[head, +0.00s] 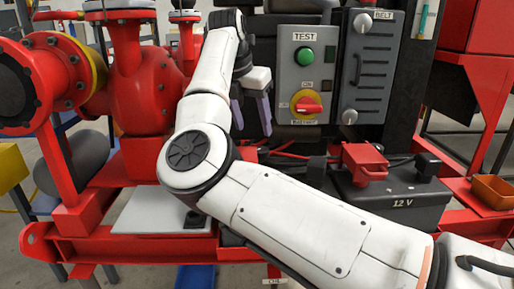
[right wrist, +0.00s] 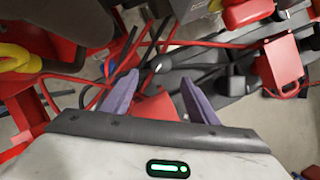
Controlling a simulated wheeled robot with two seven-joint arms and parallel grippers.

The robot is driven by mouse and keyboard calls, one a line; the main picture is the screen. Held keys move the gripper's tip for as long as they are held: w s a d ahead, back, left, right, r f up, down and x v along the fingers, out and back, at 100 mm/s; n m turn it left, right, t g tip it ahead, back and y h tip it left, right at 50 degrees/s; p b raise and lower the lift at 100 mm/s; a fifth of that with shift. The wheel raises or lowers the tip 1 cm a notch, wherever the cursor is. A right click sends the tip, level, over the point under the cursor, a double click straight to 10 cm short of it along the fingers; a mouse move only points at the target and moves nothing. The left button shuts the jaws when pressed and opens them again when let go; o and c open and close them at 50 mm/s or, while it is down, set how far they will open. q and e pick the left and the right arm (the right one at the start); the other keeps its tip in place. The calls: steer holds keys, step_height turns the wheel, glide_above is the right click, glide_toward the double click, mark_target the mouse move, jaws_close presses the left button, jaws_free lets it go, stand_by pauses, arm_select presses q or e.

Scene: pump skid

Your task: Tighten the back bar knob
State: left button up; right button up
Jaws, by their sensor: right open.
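The black battery marked 12 V (head: 402,201) sits at the right on the red skid. A dark part (head: 316,166) shows at its left end, partly behind my right arm; I cannot tell whether it is the back bar knob. My right gripper (head: 252,112) points down, left of the grey control box, with its purple fingers apart and empty. In the right wrist view, my right gripper (right wrist: 158,97) is open above a tangle of red and black cables, with a red part showing between the fingers. The bar knob is not clearly identifiable. My left gripper is not in view.
The control box (head: 306,72) with a green button and red rotary switch stands right of the gripper. A red terminal cover (head: 364,163) sits on the battery; it also shows in the right wrist view (right wrist: 283,65). The red pump (head: 142,82) stands left. An orange tray (head: 494,190) is far right.

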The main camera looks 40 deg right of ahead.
mark_target(260, 149)
steer(key=b+x, duration=0.1)
steer(key=x, duration=0.6)
steer(key=shift+s+d+f, duration=0.1)
steer(key=shift+d+f, duration=0.05)
steer(key=shift+f, duration=0.2)
steer(key=shift+d+f+b, duration=0.25)
steer(key=shift+f+b, duration=0.05)
steer(key=shift+f, duration=0.2)
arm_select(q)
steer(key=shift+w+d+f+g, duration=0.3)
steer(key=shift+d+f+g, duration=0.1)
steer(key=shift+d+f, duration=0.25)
arm_select(e)
steer(key=c, duration=1)
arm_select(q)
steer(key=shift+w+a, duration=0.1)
arm_select(e)
steer(key=shift+c, duration=0.2)
